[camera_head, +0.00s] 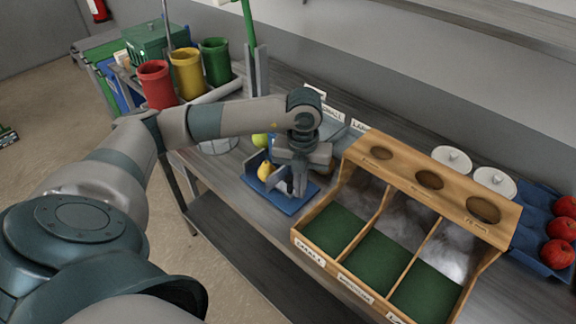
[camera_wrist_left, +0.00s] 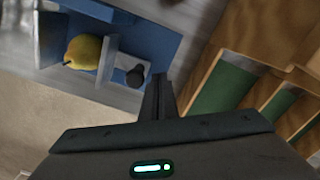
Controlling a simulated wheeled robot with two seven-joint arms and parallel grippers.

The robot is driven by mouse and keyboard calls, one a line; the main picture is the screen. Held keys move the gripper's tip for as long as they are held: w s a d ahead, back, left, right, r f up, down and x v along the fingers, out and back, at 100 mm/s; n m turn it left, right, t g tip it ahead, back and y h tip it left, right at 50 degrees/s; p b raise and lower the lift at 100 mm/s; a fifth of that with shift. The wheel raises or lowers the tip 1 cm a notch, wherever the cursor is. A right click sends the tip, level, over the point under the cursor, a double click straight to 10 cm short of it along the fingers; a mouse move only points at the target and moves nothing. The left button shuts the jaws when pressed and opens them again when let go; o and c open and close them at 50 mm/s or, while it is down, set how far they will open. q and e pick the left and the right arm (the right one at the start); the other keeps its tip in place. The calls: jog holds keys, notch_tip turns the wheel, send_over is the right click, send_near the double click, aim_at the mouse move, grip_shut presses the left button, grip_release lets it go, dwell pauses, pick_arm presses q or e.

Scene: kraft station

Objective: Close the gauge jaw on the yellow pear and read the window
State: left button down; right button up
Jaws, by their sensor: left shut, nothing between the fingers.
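The yellow pear (camera_head: 265,171) lies in the gauge, whose blue base (camera_head: 287,206) rests on the bench. In the left wrist view the pear (camera_wrist_left: 84,52) is between a grey end wall (camera_wrist_left: 50,40) and a grey jaw plate (camera_wrist_left: 107,60). Whether the plate touches the pear I cannot tell. A dark knob (camera_wrist_left: 135,76) stands on the plate's other side. My left gripper (camera_head: 297,192) is shut and empty over the gauge; its fingertips (camera_wrist_left: 159,82) are just beside the knob. The gauge's window is not readable in either view. My right gripper is out of view.
A wooden sorting rack (camera_head: 349,222) with green-floored bays stands close right of the gauge. Red, yellow and green canisters (camera_head: 186,73) stand further left. Red apples in a blue tray (camera_head: 538,222) lie far right.

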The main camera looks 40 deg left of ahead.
pick_arm(q)
jog(key=shift+r, duration=0.15)
jog(key=shift+d+r+p, duration=0.25)
jog(key=shift+r+p, duration=0.65)
jog(key=shift+r, duration=0.4)
jog(key=r+p, duration=0.2)
jog(key=r, duration=0.3)
jog(key=shift+d+p, duration=0.4)
